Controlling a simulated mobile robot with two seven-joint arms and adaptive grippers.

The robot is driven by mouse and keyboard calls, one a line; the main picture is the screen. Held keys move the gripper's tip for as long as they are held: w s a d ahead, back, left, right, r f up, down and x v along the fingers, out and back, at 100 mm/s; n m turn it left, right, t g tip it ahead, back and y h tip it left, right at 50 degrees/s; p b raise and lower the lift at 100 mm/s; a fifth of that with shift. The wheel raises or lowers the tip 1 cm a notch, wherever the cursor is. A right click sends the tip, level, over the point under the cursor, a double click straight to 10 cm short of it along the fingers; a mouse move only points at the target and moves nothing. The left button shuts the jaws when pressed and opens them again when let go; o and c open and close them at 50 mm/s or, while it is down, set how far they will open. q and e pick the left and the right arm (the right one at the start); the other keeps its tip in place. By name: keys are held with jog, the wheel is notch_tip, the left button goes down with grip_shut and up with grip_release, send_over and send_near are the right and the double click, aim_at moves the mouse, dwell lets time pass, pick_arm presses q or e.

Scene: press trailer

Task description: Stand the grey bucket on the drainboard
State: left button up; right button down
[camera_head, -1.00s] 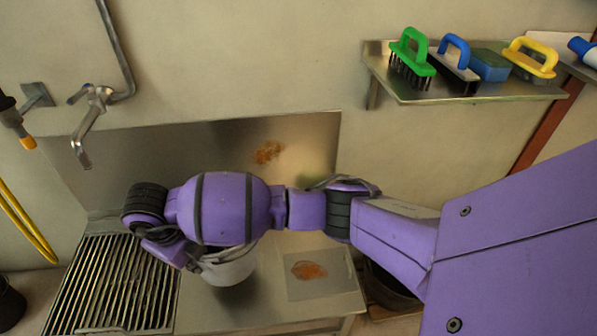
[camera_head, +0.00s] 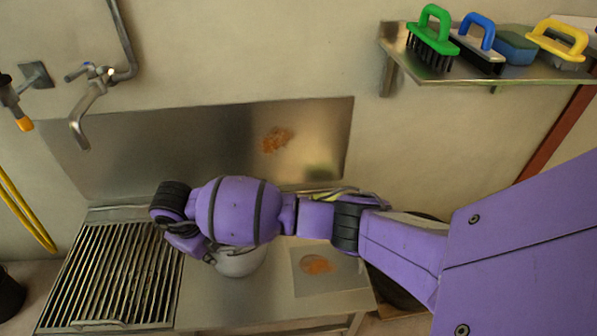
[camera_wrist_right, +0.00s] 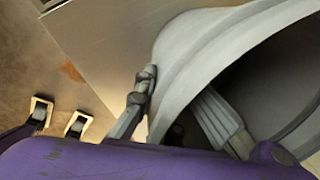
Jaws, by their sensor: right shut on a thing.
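The grey bucket (camera_head: 240,263) is in the head view, partly hidden under my right arm. It appears close above or on the flat steel surface (camera_head: 275,290), apparently the drainboard, right of the slatted grate (camera_head: 110,275). I cannot tell if its base touches. My right gripper (camera_wrist_right: 180,108) is shut on the bucket's wall at the rim, one finger outside and one inside. In the right wrist view the bucket (camera_wrist_right: 190,48) has its open mouth facing the camera. In the head view the gripper (camera_head: 212,257) is mostly hidden by my wrist. My left gripper is not in view.
A grey square with an orange stain (camera_head: 317,264) lies right of the bucket. The steel splashback (camera_head: 200,150) rises behind, with a tap (camera_head: 88,105) at left. A wall shelf (camera_head: 450,72) at upper right holds brushes and a blue sponge-like block (camera_head: 515,47).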

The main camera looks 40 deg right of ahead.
jog(key=shift+w+r, duration=0.2)
jog(key=c, duration=1.9)
grip_release()
jog(key=shift+s, duration=0.1)
jog(key=shift+o, duration=0.2)
notch_tip(320, 180, up, 12)
jog(key=a+p, duration=0.1)
jog(key=p, duration=0.3)
jog(key=shift+s+a, duration=0.4)
jog(key=shift+f, duration=0.1)
